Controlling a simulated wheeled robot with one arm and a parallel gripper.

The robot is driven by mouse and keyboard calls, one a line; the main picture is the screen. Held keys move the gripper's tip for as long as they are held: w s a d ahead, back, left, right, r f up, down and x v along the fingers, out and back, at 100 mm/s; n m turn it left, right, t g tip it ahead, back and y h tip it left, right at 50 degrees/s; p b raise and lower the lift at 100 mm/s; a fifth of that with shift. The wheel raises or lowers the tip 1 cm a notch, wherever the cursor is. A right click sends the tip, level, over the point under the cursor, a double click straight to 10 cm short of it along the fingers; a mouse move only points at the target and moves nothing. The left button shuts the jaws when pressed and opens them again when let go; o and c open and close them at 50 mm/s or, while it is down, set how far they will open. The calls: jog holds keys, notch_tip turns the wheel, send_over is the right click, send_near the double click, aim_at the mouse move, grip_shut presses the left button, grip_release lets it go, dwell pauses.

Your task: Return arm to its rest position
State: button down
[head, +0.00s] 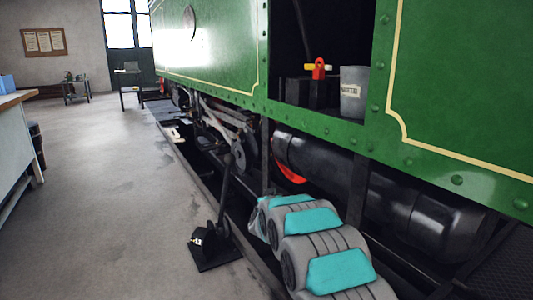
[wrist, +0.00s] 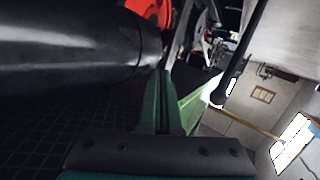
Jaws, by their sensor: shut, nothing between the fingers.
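My arm, grey with teal pads, is folded low at the bottom right of the head view, beside the green steam tram (head: 330,125). Its outer end is hidden behind its own links there. In the wrist view my gripper (wrist: 165,85) shows above a dark bolted bar, its narrow fingers together and nothing visible between them. A black cylinder (wrist: 75,50) of the tram fills the upper left of the wrist view. A red part (wrist: 155,10) shows behind it. I cannot tell the exact gap between gripper and tram.
A black lever on a floor plate (head: 213,250) stands left of my arm. A grey bucket (head: 354,93) and a red-and-yellow object (head: 319,68) sit in the tram's opening. A workbench (head: 20,130) stands at the left. The floor (head: 110,190) between is clear.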

jog(key=s+d+g+p, duration=0.1)
jog(key=s+d+g, duration=0.3)
jog(key=s, duration=1.9)
jog(key=s+d+g+y+p, duration=0.1)
jog(key=s+d+g, duration=0.3)
jog(key=s, duration=1.9)
jog(key=s+d+m+g+p, duration=0.1)
jog(key=s+d+g, duration=0.3)
jog(key=s, duration=1.9)
jog(key=r+g, duration=0.1)
jog(key=g, duration=0.4)
jog(key=shift+s+d+g, duration=0.15)
jog(key=shift+d+g, duration=0.15)
jog(key=shift+d, duration=0.05)
